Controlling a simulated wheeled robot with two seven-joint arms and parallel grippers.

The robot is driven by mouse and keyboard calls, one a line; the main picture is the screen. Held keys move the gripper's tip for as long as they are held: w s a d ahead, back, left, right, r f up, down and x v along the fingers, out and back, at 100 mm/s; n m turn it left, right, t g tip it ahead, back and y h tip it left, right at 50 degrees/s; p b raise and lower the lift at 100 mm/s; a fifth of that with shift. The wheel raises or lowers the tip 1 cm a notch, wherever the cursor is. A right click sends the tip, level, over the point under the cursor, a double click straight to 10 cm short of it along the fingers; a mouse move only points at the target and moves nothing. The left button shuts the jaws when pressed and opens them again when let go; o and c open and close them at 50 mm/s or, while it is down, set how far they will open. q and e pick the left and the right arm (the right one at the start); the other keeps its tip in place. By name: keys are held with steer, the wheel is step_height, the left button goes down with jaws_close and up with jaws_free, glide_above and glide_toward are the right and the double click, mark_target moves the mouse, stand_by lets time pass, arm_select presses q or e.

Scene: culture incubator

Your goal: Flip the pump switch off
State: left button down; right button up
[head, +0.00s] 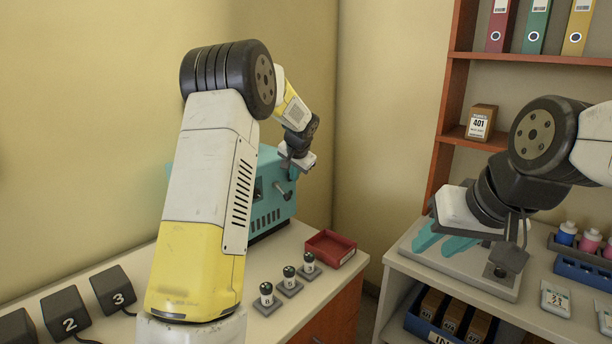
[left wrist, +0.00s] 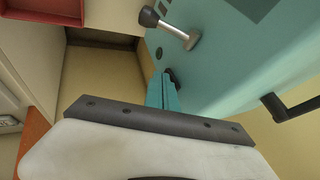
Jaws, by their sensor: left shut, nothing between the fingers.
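The teal machine (head: 268,212) stands at the back of the left bench, partly hidden by my left arm. Its face fills the right of the left wrist view (left wrist: 235,65). A metal lever with a black knob (left wrist: 172,27) sticks out from that face; I take it for the pump switch. A second black part (left wrist: 172,76) sits on the face close to my fingertips; I cannot tell whether they touch. My left gripper (left wrist: 163,90) is shut and empty at the machine's front, beside the lever. My right gripper (head: 440,239) is open, low over the right bench.
A black handle (left wrist: 290,106) juts from the machine. A red tray (head: 331,249) and several capped vials (head: 266,294) stand on the left bench. Black numbered boxes (head: 66,313) are at front left. A shelf (head: 450,100) stands behind the right bench.

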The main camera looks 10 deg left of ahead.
arm_select(q)
steer(key=shift+w+a+f, duration=0.1)
steer(key=shift+a, duration=0.05)
stand_by(0.4)
steer(key=shift+r, duration=0.9)
